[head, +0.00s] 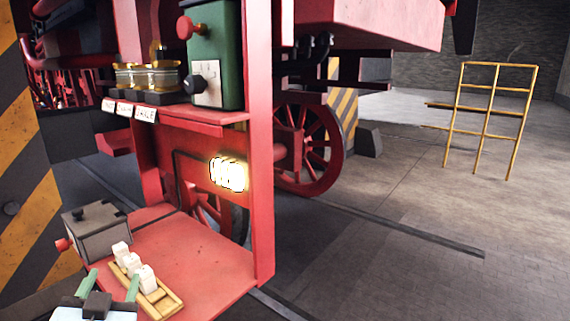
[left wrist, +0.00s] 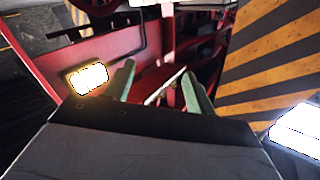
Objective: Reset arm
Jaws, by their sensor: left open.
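My left gripper (head: 113,276) is at the lower left of the head view, its two green fingers spread apart with nothing seen between them. It is in front of the red lower shelf, close to the wooden rack (head: 168,304) with white blocks (head: 147,278). In the left wrist view the open fingers (left wrist: 157,70) point toward red machinery, and a thin pale edge shows beyond them. My right gripper is not in view.
A grey box (head: 100,238) with a red knob stands on the red shelf (head: 210,262). Above are a green box (head: 214,60), brass parts (head: 150,78) and a glowing lamp (head: 228,174). A striped pillar (head: 20,150) stands at left. Floor at right is open before a yellow rail (head: 487,118).

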